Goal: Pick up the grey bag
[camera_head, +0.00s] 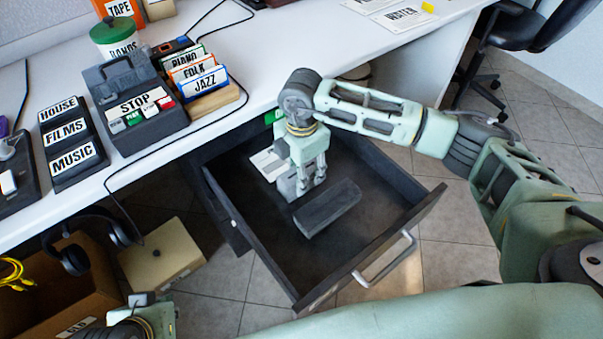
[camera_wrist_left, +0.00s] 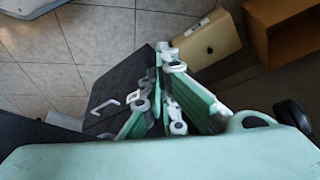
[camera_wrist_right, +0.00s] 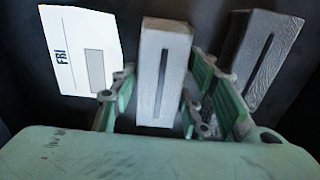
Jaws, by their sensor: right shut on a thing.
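The grey bag (camera_wrist_right: 165,65), a light grey block-like pouch with a dark slot, stands inside the open drawer. It also shows in the head view (camera_head: 286,188), partly hidden by my right gripper. My right gripper (camera_head: 308,188) reaches down into the drawer, its fingers on both sides of the bag and shut on it. The bag's lower part is hard to see, so I cannot tell whether it touches the drawer floor. My left gripper (camera_wrist_left: 167,75) hangs away from the drawer, its fingers close together and empty.
A darker slotted case (camera_head: 328,208) lies close beside the bag. A white card marked FRI (camera_wrist_right: 82,50) lies on its other side. The drawer's walls (camera_head: 405,225) surround my right gripper. The desk (camera_head: 255,50) is above. A beige box (camera_head: 160,258) stands on the floor.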

